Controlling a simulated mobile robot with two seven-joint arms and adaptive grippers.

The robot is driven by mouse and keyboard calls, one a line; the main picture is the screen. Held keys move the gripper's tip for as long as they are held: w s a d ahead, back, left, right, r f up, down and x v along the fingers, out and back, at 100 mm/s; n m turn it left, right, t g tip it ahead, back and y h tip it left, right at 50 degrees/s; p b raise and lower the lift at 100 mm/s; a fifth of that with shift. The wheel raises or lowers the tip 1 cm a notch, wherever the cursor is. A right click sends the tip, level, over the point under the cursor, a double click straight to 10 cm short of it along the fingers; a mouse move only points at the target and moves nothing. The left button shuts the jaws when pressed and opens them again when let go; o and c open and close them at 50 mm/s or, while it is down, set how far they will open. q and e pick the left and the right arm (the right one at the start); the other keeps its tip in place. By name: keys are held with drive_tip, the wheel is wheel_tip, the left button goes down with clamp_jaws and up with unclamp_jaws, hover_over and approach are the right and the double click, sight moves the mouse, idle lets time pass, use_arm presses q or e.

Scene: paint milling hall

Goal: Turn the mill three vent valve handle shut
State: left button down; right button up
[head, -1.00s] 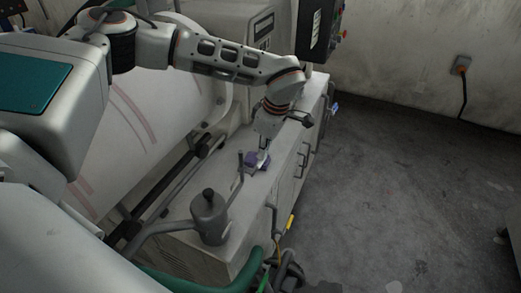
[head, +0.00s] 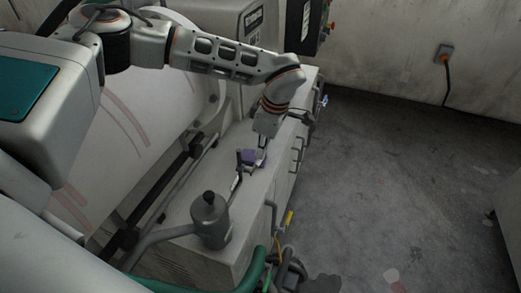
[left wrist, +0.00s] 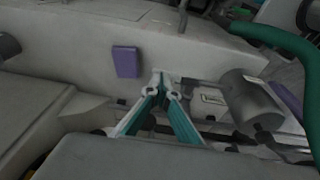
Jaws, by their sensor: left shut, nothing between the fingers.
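My left gripper (head: 259,161) reaches down over the pale cabinet top. Its fingers are together and empty. The left wrist view shows its teal fingers (left wrist: 160,88) meeting at the tips. A grey cylinder (head: 210,222) with a black knob stands nearby, with a thin lever (head: 236,180) rising beside it to a dark upright end. The cylinder also shows in the left wrist view (left wrist: 258,102). The fingertips are close to the lever's far end; I cannot tell whether they touch. No label identifies the mill three vent valve handle. My right gripper is out of view.
A purple block (head: 248,155) lies by the fingertips and shows in the left wrist view (left wrist: 126,62). A large white drum (head: 130,110) fills the left. A green pipe (head: 250,273) curves at the front.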

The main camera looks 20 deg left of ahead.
use_arm(q)
drive_tip(key=v, duration=1.2)
